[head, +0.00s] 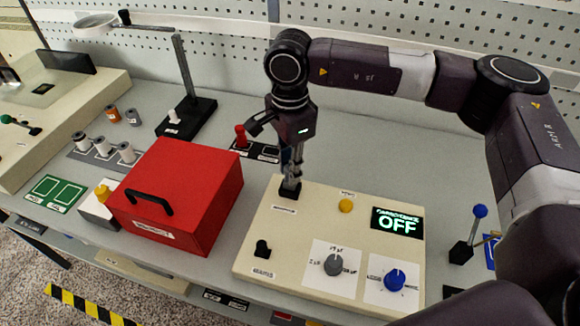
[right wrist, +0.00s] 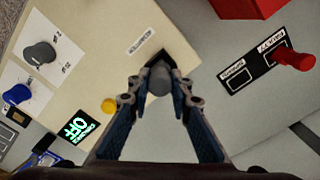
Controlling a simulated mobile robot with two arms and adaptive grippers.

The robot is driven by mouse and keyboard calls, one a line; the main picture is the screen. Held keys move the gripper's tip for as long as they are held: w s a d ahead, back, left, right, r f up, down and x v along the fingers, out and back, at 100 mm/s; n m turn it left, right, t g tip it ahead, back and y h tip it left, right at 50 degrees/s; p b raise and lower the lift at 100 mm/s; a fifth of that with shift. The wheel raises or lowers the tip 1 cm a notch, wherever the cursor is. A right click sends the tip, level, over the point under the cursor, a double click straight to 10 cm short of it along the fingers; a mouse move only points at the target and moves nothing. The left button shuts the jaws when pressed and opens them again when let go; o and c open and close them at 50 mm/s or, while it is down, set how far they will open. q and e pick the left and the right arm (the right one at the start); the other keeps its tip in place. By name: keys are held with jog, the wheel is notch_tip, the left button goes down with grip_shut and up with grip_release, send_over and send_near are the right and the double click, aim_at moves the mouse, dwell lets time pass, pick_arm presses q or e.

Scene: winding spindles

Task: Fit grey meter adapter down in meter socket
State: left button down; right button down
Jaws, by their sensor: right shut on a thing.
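My right gripper (head: 291,172) is shut on the grey meter adapter, whose rounded grey top shows between the fingertips in the right wrist view (right wrist: 159,80). The gripper points down over the black meter socket (head: 290,191) at the back left corner of the cream instrument box (head: 262,225). The adapter is at the socket; the fingers hide its lower end, and I cannot tell how deep it sits. A dark edge of the socket (right wrist: 153,58) shows just beyond the fingertips in the right wrist view. My left gripper is not in view.
The box carries a yellow button (head: 346,206), a grey knob (head: 333,265), a blue knob (head: 394,280), a black post (head: 262,248) and a display reading OFF (head: 397,223). A red case (head: 190,190) stands close on the left. A red peg (head: 241,137) stands behind.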

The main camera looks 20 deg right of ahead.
jog(key=shift+f+b, duration=0.8)
jog(key=shift+f, duration=0.1)
jog(key=c, duration=1.7)
grip_release()
jog(key=shift+r, duration=0.1)
notch_tip(320, 180, up, 12)
